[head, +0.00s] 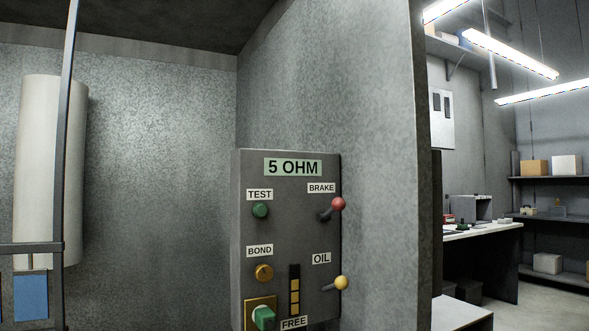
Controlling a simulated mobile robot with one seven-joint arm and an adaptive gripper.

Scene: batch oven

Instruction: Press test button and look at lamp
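A grey control box (286,235) headed 5 OHM stands in front of the grey wall in the head view. A round green button (260,210) sits under the TEST label at its upper left. A round amber fitting (264,273) sits under the BOND label; I cannot tell whether it is the lamp or whether it is lit. A green part (263,317) on a brass plate is cut off by the bottom edge. My gripper is not in view.
On the box's right, a red-knobbed BRAKE lever (337,204) and a yellow-knobbed OIL lever (340,283) stick out. A dark upright post (67,130) stands at left before a pale cylinder (42,170). A workbench (480,235) and shelves (550,180) lie beyond the wall end.

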